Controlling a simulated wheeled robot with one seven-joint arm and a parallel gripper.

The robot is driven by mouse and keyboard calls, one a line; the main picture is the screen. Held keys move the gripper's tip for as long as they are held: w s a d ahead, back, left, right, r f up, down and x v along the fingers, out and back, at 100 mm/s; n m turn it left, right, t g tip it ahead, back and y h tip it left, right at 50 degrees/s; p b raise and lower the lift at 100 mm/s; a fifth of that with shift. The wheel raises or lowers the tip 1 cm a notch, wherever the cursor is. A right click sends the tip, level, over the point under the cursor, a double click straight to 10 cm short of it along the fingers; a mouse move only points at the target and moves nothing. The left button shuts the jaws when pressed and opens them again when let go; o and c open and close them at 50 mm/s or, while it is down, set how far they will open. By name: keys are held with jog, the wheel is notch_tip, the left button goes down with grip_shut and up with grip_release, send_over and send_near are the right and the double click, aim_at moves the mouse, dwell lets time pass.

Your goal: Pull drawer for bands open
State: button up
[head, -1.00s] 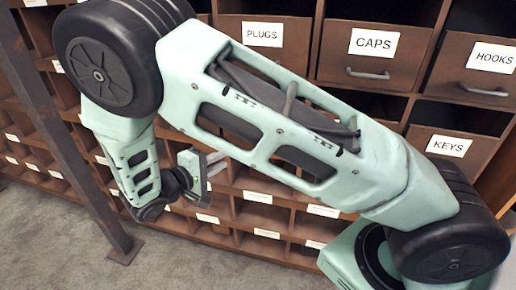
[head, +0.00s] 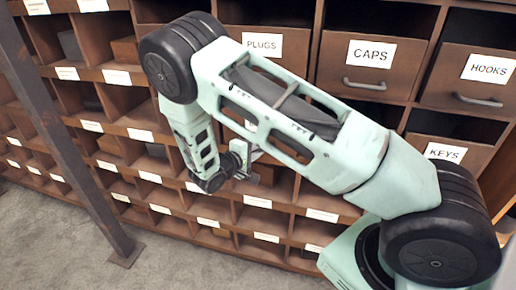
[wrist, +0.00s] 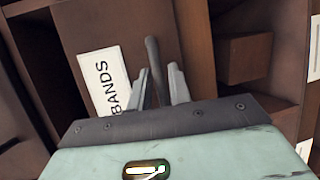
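The drawer for bands (wrist: 120,32) fills the upper left of the wrist view. It is a brown front with a white label (wrist: 106,82) reading BANDS, turned on its side. Its dark bar handle (wrist: 152,58) lies between the two fingers of my gripper (wrist: 160,80). The fingers stand apart on either side of the handle, and I see no firm grip on it. In the head view my gripper (head: 246,168) is at the cabinet front, partly hidden by my arm. The bands drawer is hidden behind my arm there.
Drawers labelled PLUGS (head: 262,62), CAPS (head: 368,70), HOOKS (head: 470,85) and KEYS (head: 445,160) sit nearby. Open cubbies (head: 125,100) with some boxes fill the left and bottom. A dark metal post (head: 75,150) stands at the left. Grey floor (head: 190,268) is clear in front.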

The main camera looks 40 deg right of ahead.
jog(key=shift+w+d, duration=0.1)
jog(key=shift+d, duration=0.1)
grip_shut()
jog(key=s+a+b, duration=0.1)
jog(key=s+a, duration=1.4)
jog(key=a, duration=0.4)
jog(key=shift+a, duration=0.1)
